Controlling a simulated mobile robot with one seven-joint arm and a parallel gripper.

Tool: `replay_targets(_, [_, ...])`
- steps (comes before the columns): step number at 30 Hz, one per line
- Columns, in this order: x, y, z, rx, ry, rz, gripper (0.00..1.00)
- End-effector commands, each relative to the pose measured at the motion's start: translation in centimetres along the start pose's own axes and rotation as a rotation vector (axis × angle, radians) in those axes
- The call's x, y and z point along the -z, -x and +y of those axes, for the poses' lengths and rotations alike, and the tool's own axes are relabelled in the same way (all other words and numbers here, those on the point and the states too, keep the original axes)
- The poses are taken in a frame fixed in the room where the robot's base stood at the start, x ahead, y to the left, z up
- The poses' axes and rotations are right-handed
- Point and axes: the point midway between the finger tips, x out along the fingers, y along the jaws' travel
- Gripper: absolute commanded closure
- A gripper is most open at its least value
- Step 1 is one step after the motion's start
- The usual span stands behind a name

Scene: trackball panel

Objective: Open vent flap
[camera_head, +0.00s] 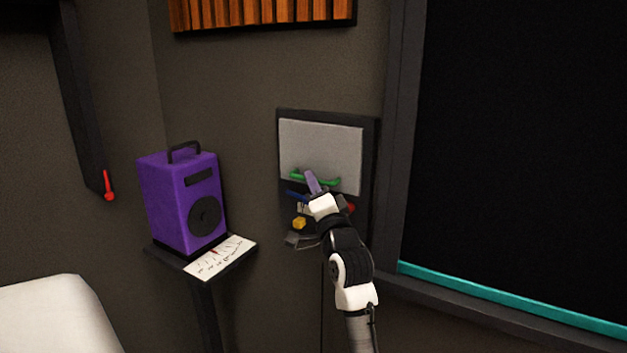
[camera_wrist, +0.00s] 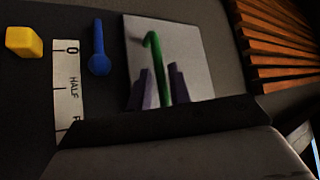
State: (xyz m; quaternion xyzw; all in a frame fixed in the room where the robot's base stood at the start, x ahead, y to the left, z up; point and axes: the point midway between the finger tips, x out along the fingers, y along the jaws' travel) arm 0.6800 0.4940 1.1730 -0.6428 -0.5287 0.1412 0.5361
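The vent flap (camera_head: 320,146) is a light grey panel in a dark frame on the wall, with a green bar handle (camera_head: 327,181) along its lower part. The flap looks flat in its frame. In the wrist view the flap (camera_wrist: 195,50) lies behind the green handle (camera_wrist: 155,55).
Below the flap are a blue lever (camera_wrist: 99,50), a yellow block (camera_wrist: 24,42), a white scale strip (camera_wrist: 67,85) and a red part (camera_head: 350,208). A purple box (camera_head: 185,200) stands on a small stand at left. A slatted orange grille (camera_head: 260,12) is above.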

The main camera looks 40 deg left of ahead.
Motion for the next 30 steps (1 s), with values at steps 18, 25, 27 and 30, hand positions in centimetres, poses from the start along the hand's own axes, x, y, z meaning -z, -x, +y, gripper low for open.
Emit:
replay_targets(18, [-0.02, -0.28, 0.02, 0.0, 0.0, 0.0, 1.0])
replay_targets(25, [0.02, -0.29, 0.06, 0.0, 0.0, 0.0, 1.0])
replay_targets(27, [0.11, -0.32, 0.12, -0.001, 0.0, 0.0, 1.0])
replay_targets(30, [0.37, -0.43, 0.27, -0.001, 0.0, 0.0, 1.0])
